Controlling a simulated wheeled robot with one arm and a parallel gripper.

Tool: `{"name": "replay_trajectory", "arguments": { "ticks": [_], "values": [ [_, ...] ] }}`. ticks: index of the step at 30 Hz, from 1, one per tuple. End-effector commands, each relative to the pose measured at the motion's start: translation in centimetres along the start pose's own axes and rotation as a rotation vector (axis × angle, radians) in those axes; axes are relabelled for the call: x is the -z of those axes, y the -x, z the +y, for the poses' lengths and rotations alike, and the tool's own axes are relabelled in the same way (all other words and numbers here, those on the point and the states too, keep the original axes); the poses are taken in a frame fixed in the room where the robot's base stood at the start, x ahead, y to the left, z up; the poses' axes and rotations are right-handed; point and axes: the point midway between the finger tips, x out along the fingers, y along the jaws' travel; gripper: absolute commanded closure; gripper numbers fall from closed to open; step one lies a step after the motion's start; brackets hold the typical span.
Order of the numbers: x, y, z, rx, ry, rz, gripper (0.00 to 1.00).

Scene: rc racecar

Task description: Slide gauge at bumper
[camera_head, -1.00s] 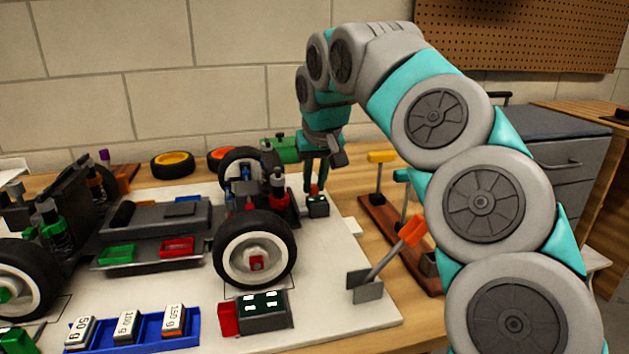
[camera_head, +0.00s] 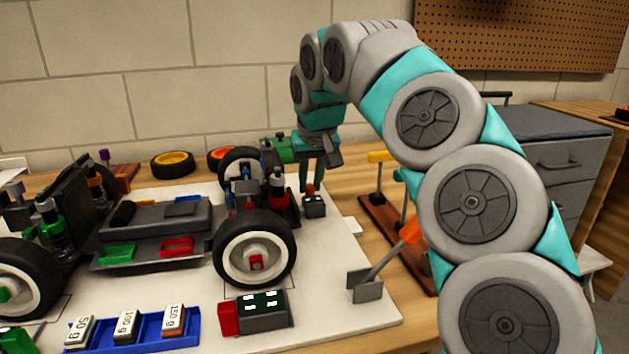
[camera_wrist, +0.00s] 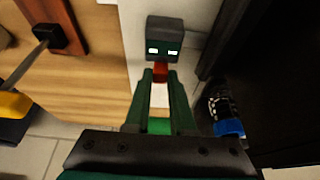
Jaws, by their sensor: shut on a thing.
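A small dark gauge block (camera_head: 315,207) with a red knob stands on the white board at the right end of the car. My gripper (camera_head: 311,187) points down and is shut on the red knob. In the wrist view the block (camera_wrist: 164,40) shows two lit windows, and my gripper's green fingers (camera_wrist: 160,76) close on the knob. The racecar (camera_head: 165,218) stands to the left with its wheels on. Its end nearest the gauge has red and black parts (camera_head: 288,207), partly hidden by the front wheel; I cannot make out the bumper's exact edge.
A wooden tool rack (camera_head: 385,225) with coloured handles stands right of the board. An orange-handled tool (camera_head: 368,288) lies at the board's right edge. A second dark gauge block (camera_head: 262,308) and a blue weight tray (camera_head: 130,330) are in front.

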Motion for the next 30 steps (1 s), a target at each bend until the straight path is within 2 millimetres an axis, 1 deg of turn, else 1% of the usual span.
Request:
{"name": "replay_trajectory", "arguments": {
  "ticks": [3, 6, 13, 14, 21, 22, 30],
  "values": [
    [0.1, -0.1, -1.1, -0.005, -0.001, 0.001, 1.0],
    [0.1, -0.1, -1.6, -0.002, -0.001, 0.0, 1.0],
    [0.0, -0.1, -1.8, 0.002, 0.001, 0.0, 1.0],
    [0.0, -0.1, -1.8, 0.002, 0.001, 0.0, 0.77],
    [0.0, -0.1, -1.8, 0.001, 0.001, 0.0, 0.5],
    [0.0, -0.1, -1.8, 0.001, 0.001, 0.0, 0.47],
    [0.0, -0.1, -1.7, 0.003, 0.002, -0.001, 0.47]
  ]
}}
